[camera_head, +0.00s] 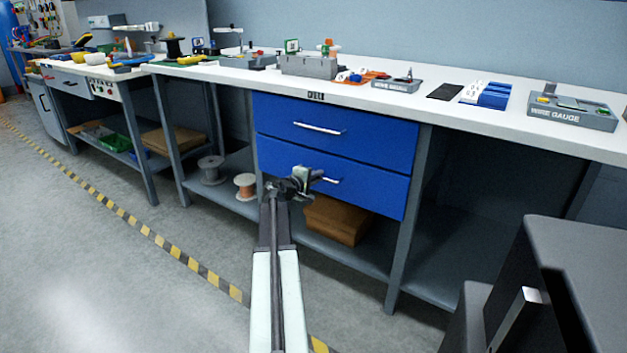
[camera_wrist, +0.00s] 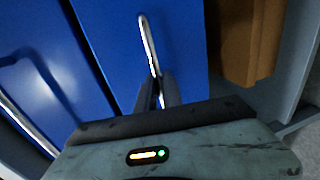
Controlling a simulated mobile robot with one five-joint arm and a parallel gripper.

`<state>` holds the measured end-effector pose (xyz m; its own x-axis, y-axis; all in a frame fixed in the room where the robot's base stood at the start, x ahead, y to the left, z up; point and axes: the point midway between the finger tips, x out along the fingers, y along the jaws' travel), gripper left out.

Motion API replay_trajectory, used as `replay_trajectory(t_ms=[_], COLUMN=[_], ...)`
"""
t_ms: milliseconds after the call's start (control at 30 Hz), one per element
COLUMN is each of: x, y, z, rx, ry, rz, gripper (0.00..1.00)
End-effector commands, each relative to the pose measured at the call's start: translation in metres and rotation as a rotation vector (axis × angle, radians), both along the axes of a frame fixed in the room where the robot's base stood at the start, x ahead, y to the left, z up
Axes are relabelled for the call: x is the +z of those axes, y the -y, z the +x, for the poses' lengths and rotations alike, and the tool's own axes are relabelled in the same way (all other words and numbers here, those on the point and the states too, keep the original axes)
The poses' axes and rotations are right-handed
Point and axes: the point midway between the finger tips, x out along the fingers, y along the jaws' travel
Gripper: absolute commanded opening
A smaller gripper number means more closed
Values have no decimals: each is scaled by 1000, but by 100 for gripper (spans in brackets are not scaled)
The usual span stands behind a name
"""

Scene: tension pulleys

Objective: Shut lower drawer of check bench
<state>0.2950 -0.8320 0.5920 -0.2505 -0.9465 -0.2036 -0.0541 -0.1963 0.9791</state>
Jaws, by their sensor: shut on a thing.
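The check bench (camera_head: 470,110) has a white top and two blue drawers. The lower drawer (camera_head: 370,185) has a blue front with a metal bar handle (camera_wrist: 147,40). Its front looks about in line with the upper drawer (camera_head: 370,130); I cannot tell whether a small gap is left. My gripper (camera_head: 312,178) is at the lower drawer's handle. In the wrist view my gripper (camera_wrist: 158,92) has its dark fingers shut around one end of the bar. The fingers hide that end of the handle.
A brown box (camera_head: 337,220) stands on the shelf below the drawers. Wire spools (camera_head: 245,186) sit on the shelf to the left. Gauges and fixtures (camera_head: 308,66) stand on the bench top. Open floor (camera_head: 120,260) with a yellow-black stripe lies in front.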

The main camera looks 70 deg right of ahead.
Motion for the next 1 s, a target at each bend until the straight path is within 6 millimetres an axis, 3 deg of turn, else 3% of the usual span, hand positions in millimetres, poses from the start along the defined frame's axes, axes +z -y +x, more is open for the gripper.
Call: replay_trajectory(t_ms=[133, 200, 233, 767, 1000], x=[1, 1, 1, 2, 10], y=[2, 2, 2, -1, -34], z=[-1, -1, -1, -1, 7], rx=[1, 1, 1, 1, 3], ry=[-2, -2, -2, -2, -1], rz=[-4, -4, -4, -3, -3], gripper=[0, 25, 32, 32, 32])
